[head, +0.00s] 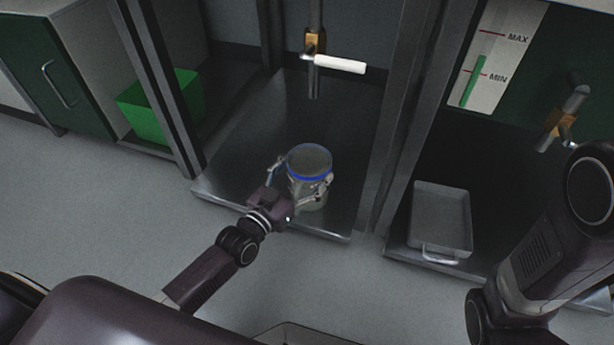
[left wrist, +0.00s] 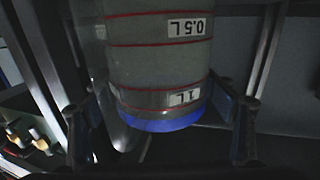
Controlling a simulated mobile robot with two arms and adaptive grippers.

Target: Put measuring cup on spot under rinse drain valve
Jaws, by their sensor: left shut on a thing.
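The measuring cup (head: 309,163) is a clear cylinder with a blue rim, standing about upright over the front part of the dark metal shelf (head: 243,150). In the left wrist view the measuring cup (left wrist: 155,70) shows red lines and 0.5 L and 1 L labels. My left gripper (head: 300,187) is shut on it, one finger on each side. I cannot tell whether the cup's base touches the shelf. A drain valve (head: 313,42) with a brass body, white handle and downward pipe hangs above the shelf, behind the cup. No marked spot is visible. My right gripper is not in view.
Dark posts (head: 408,110) stand on both sides of the shelf. A grey tray (head: 441,218) sits on the shelf to the right, below another brass valve (head: 560,122) and a MAX/MIN level gauge (head: 493,62). A green bin (head: 160,106) stands left.

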